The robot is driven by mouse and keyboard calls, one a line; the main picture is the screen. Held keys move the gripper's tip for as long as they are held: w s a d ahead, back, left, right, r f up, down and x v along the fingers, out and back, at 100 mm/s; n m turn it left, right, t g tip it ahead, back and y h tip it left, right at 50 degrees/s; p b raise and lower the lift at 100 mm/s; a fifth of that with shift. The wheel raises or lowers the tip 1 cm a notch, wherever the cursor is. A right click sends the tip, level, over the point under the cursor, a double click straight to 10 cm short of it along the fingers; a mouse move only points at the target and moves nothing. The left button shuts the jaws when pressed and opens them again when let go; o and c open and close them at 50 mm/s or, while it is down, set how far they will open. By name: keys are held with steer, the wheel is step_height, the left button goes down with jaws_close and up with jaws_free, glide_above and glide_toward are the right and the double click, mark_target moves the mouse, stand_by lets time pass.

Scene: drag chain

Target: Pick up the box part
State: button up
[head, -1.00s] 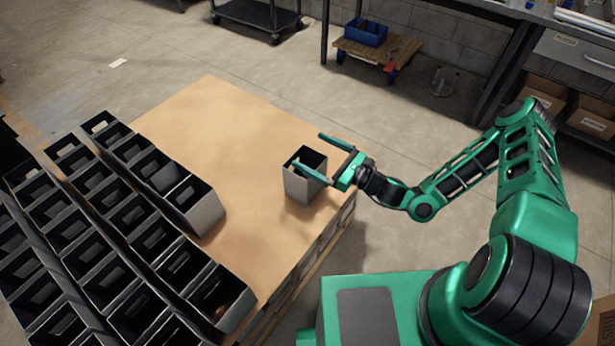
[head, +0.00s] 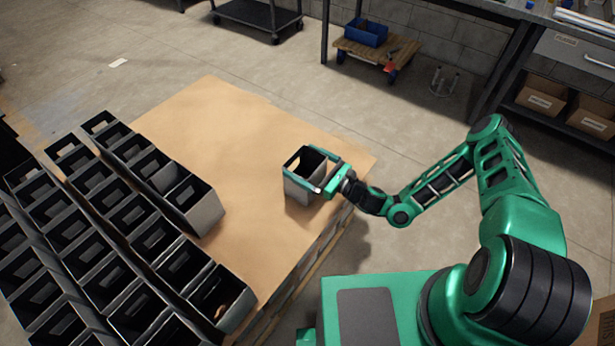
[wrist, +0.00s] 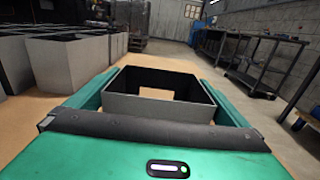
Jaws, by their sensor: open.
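The box part (head: 300,190) is a grey open-topped box with a dark inside, standing upright near the right edge of the tan table top. It also shows in the wrist view (wrist: 158,107), with an opening in its far wall. My gripper (head: 302,168) is open around the box's upper part, with one green finger along each side. In the wrist view the fingers (wrist: 158,88) lie left and right of the box. I cannot tell whether either finger touches it.
Rows of similar grey boxes (head: 133,215) fill the left side of the table. The tan table top (head: 215,115) is clear behind and left of the box. A dark cart (head: 257,17) and a wooden dolly with a blue bin (head: 366,32) stand on the floor beyond.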

mark_target(294, 157)
steer(key=x, duration=0.3)
steer(key=shift+w+a, duration=0.1)
steer(key=shift+a, duration=0.1)
steer(key=c, duration=1.7)
steer(key=shift+r, duration=0.1)
